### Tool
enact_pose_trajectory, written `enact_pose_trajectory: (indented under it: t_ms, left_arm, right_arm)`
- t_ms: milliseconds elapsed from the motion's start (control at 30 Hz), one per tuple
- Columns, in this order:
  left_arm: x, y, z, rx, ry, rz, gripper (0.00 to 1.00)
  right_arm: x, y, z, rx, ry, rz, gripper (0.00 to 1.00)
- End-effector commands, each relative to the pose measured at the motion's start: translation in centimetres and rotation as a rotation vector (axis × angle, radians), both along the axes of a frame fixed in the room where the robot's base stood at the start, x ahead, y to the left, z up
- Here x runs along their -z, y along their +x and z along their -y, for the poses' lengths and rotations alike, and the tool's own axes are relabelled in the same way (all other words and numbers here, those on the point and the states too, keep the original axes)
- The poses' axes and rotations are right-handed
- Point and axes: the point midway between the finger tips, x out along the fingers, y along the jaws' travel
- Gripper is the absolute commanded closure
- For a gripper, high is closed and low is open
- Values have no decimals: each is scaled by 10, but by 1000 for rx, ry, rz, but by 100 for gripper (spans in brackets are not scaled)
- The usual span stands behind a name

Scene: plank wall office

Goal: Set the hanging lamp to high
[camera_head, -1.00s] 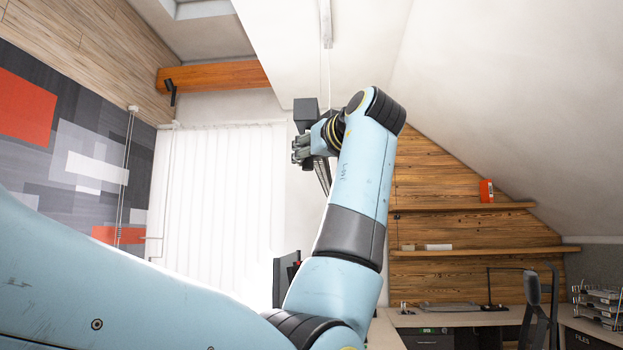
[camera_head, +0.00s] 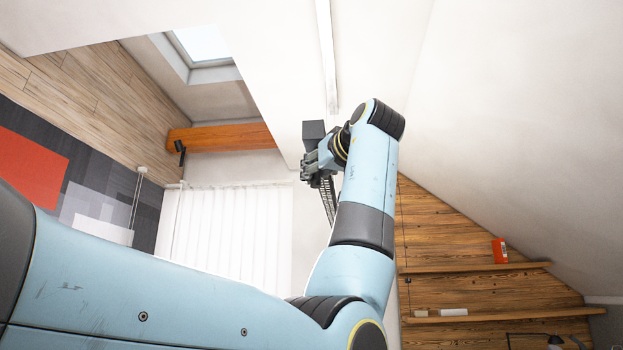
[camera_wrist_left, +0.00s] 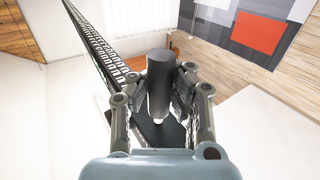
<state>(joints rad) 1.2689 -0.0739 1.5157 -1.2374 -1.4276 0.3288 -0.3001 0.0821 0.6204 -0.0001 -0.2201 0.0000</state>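My left gripper (camera_head: 312,170) is raised high near the sloped ceiling, with its fingers pointing left. A dark box-shaped part (camera_head: 313,134) shows just above it, and a black ribbed strip (camera_head: 328,195) hangs below, partly behind my arm. In the left wrist view my gripper (camera_wrist_left: 160,80) has its two fingers apart around a dark grey cylinder (camera_wrist_left: 161,85), with a gap beside it. A long black perforated strip (camera_wrist_left: 97,45) runs past at the upper left. These look like parts of the hanging lamp, but I cannot tell its setting. My right gripper is not in view.
A white ceiling strip (camera_head: 326,55) is above my wrist. An orange beam (camera_head: 225,137) and white blinds (camera_head: 235,225) are at the left. Wooden shelves (camera_head: 475,268) with a small red box (camera_head: 499,251) are at the right. Open air surrounds the gripper.

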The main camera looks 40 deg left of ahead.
Motion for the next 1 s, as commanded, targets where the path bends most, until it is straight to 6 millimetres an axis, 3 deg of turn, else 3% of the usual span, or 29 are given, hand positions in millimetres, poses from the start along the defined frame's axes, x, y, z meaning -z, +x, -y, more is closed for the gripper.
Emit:
enact_pose_trajectory:
  t_ms: [167,200,500,767,1000]
  left_arm:
    - [-1,0,2,5,1,4,100]
    - [-1,0,2,5,0,3,92]
    - [0,0,1,2,0,1,55]
    - [0,0,2,1,0,0,55]
    - [1,-13,33,5,-2,0,55]
  right_arm:
    - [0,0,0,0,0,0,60]
    - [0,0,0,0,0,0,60]
    - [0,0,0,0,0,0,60]
    - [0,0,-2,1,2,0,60]
    - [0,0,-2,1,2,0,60]
